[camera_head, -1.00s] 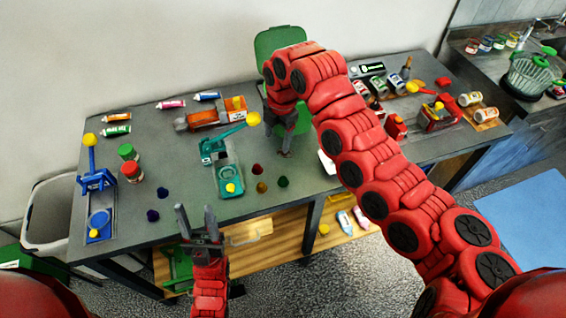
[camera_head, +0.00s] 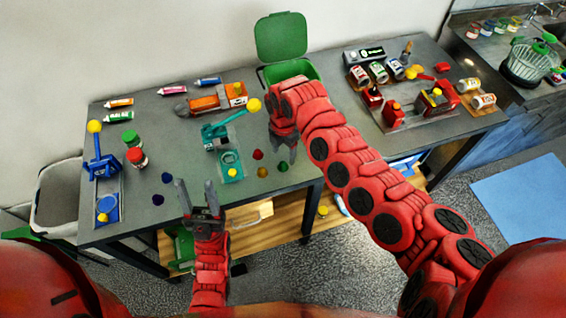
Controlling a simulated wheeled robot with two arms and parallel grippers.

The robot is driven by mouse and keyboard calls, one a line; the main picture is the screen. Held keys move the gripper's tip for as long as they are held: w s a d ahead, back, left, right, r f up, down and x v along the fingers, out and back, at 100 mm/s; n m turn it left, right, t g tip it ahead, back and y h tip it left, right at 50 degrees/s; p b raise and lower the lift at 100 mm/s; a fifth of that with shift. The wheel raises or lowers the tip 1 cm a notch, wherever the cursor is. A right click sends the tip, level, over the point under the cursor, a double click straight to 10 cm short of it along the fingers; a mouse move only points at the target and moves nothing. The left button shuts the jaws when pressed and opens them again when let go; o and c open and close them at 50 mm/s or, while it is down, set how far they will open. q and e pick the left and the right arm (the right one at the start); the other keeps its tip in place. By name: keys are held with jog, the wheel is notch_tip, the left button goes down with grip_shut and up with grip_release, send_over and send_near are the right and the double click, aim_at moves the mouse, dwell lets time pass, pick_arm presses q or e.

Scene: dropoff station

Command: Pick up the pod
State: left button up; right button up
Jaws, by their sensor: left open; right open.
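Several small coffee pods lie on the grey table: a red pod (camera_head: 257,154), a green pod (camera_head: 283,166), a yellow pod (camera_head: 262,172), and two dark blue or purple pods (camera_head: 166,178) further left. My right gripper (camera_head: 284,153) is open, fingers pointing down, close to the green and red pods. Whether it touches the green pod I cannot tell. My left gripper (camera_head: 197,186) is open and empty at the table's front edge, fingers pointing up in the picture, to the right of the dark pods.
A green lidded bin (camera_head: 281,38) stands behind my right gripper. A teal press (camera_head: 230,163) is left of the pods; a blue press (camera_head: 104,170) is far left. Red machines (camera_head: 436,101), cans and bottles fill the right side. The table's front middle is fairly clear.

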aim_at(283, 165)
jog(key=shift+a+f+p, duration=0.1)
jog(key=shift+f+p, duration=0.35)
notch_tip(283, 165, down, 4)
jog(key=shift+f+p, duration=0.1)
jog(key=shift+p, duration=0.75)
jog(key=shift+f, duration=0.25)
jog(key=shift+c, duration=0.3)
jog(key=c, duration=1)
